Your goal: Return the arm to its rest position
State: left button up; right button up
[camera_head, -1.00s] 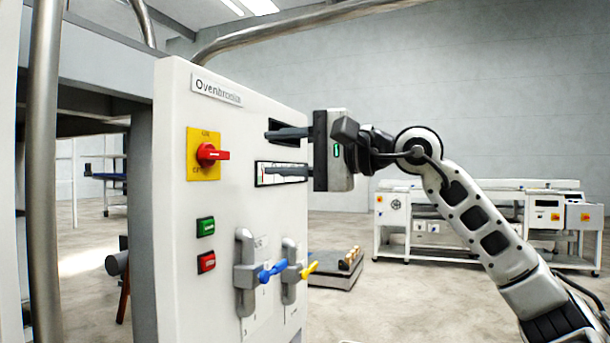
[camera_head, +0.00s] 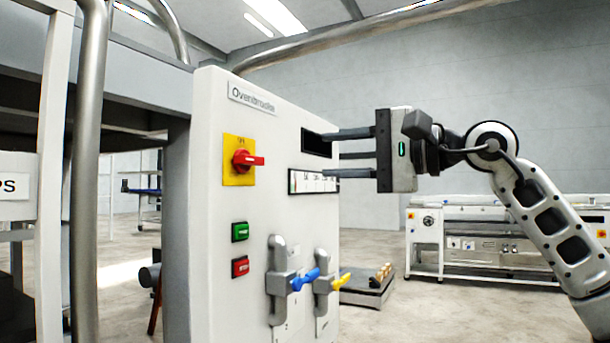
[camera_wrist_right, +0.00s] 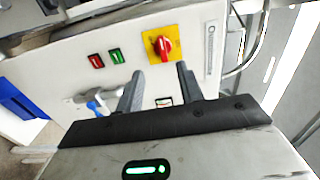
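My right gripper (camera_head: 324,154) is in front of the white control panel (camera_head: 215,215), at the height of its dark slot (camera_head: 316,143) and label strip (camera_head: 307,181). Its fingers point at the panel and stand apart with nothing between them. In the right wrist view the two fingers (camera_wrist_right: 160,68) are also apart and empty, pointing toward the panel face. I cannot tell whether the tips touch the panel. My right arm (camera_head: 545,215) reaches in from the right. My left gripper is not in view.
A low platform (camera_head: 365,293) and a white machine (camera_head: 480,240) stand behind. Open floor lies between.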

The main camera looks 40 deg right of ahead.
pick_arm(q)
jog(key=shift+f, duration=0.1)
